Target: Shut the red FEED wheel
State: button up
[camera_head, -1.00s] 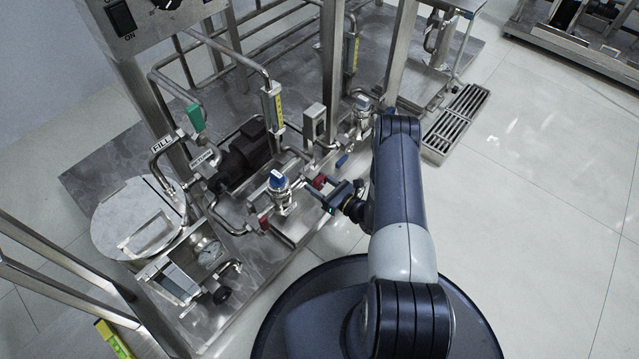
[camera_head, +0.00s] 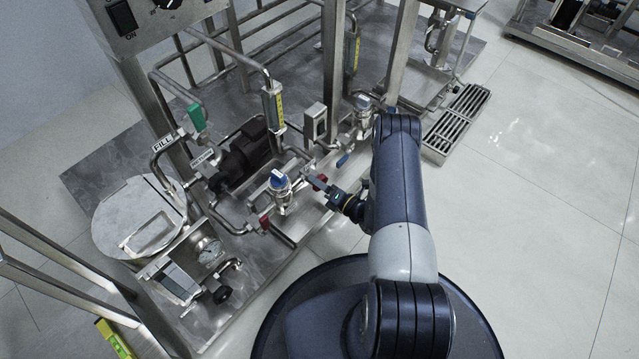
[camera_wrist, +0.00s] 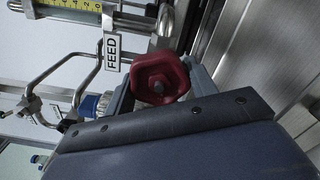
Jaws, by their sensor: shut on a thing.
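The red FEED wheel (camera_wrist: 160,78) is a small lobed handwheel, seen close up in the wrist view just beside the FEED label (camera_wrist: 111,50). My gripper (camera_wrist: 155,88) is shut on it, with one jaw on each side of its rim.
A blue-topped valve (camera_head: 279,180) stands close left of my gripper. Another red handle (camera_head: 264,222) sits lower left, a blue lever (camera_head: 342,160) just above right. Steel posts and pipes crowd the skid. A floor grate (camera_head: 455,125) lies behind my arm; open floor is at right.

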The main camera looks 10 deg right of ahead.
jog(key=m, duration=0.4)
jog(key=shift+m, duration=0.3)
jog(key=m, duration=0.3)
jog(key=shift+r+m, duration=0.1)
jog(key=shift+m, duration=0.3)
jog(key=m, duration=0.4)
jog(key=shift+r+m, duration=0.1)
jog(key=shift+m, duration=1.7)
jog(key=o, duration=1)
jog(key=shift+r, duration=0.1)
jog(key=shift+c, duration=0.2)
jog(key=shift+d, duration=0.15)
jog(key=p+v, duration=0.3)
jog(key=v, duration=0.7)
jog(key=shift+s+d, duration=0.15)
jog(key=shift+s, duration=0.15)
